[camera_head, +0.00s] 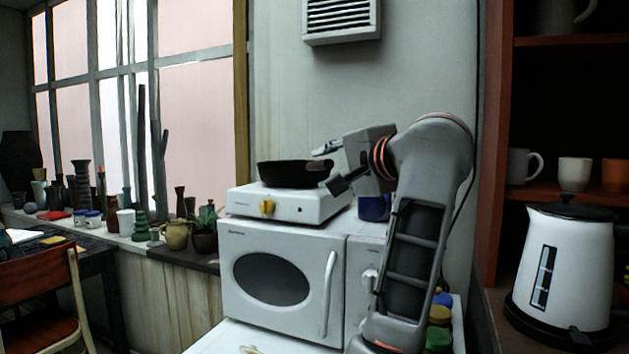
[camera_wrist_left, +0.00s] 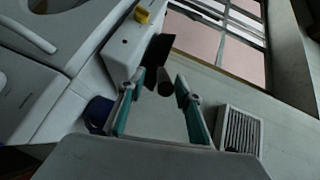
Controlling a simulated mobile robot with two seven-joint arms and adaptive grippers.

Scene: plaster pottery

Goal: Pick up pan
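The dark pan (camera_head: 290,175) sits on a small white hot plate (camera_head: 290,204) on top of the white microwave. Its handle points right, toward my left gripper (camera_head: 332,167). My left gripper is open, with its fingers spread at the handle end. In the left wrist view, the pan (camera_wrist_left: 155,50) is beyond the fingertips, and its handle end (camera_wrist_left: 165,88) shows between the two teal-padded fingers of my left gripper (camera_wrist_left: 158,84). Contact with the handle cannot be told. My right gripper is not in view.
The microwave (camera_head: 270,275) stands below the hot plate. A blue container (camera_head: 374,208) is close under my left gripper. A white kettle (camera_head: 565,265) and shelves with cups stand at the right. Vases and potted plants line the window sill at the left. A vent (camera_head: 341,18) is on the wall.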

